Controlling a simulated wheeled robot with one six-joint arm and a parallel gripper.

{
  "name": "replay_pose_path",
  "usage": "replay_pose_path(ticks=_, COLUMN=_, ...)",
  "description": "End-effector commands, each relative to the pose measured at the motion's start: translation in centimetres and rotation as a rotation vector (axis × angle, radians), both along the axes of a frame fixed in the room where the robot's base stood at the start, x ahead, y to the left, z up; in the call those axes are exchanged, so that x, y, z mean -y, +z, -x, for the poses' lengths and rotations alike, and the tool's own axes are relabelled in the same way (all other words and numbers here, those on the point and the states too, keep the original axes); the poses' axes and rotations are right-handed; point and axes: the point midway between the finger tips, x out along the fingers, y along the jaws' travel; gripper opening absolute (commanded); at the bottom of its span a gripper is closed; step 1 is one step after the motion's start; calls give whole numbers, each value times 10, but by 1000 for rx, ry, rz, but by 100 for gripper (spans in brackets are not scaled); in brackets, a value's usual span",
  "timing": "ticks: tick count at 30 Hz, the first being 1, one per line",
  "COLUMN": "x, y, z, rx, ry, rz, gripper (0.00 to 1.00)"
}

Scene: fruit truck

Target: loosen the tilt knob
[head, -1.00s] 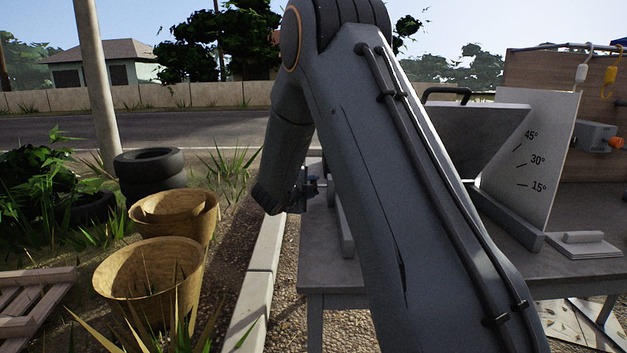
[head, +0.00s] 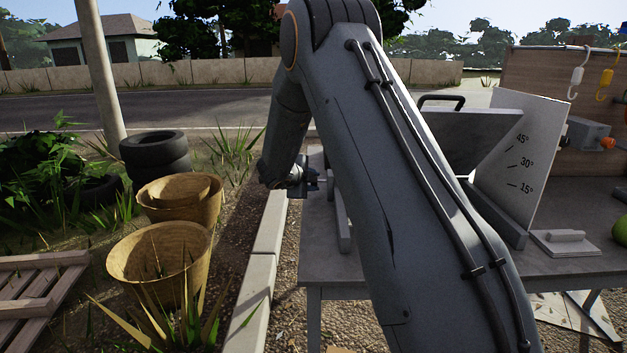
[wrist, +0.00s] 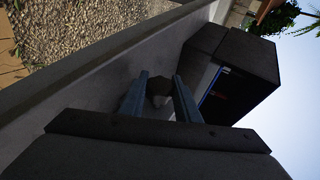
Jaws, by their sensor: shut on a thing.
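My gripper shows in the wrist view (wrist: 160,84) with its two blue-grey fingers closed on a small dark knob (wrist: 158,96), one finger on each side. The knob is partly hidden by the fingers and lies in shade. In the head view my gripper (head: 313,181) is at the left end of the grey bench, mostly behind my arm, and the knob cannot be made out there. The tilting plate (head: 465,132), with a black handle on top, stands sloped beside an upright scale board (head: 518,150) marked 15°, 30° and 45°.
A dark block (wrist: 235,70) is close to my gripper.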

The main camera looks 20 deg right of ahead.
Motion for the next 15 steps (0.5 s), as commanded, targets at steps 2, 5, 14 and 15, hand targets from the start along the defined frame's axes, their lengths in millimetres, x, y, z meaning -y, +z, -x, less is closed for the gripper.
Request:
replay_pose_path(ticks=2, x=1, y=-1, z=1, rx=-1, ry=-2, rz=0, gripper=7)
replay_pose_path(ticks=5, x=1, y=-1, z=1, rx=-1, ry=-2, rz=0, gripper=38)
replay_pose_path(ticks=14, x=0, y=0, z=0, rx=0, ry=0, rz=0, gripper=48)
replay_pose_path(ticks=15, x=0, y=0, z=0, rx=0, ry=0, rz=0, gripper=48)
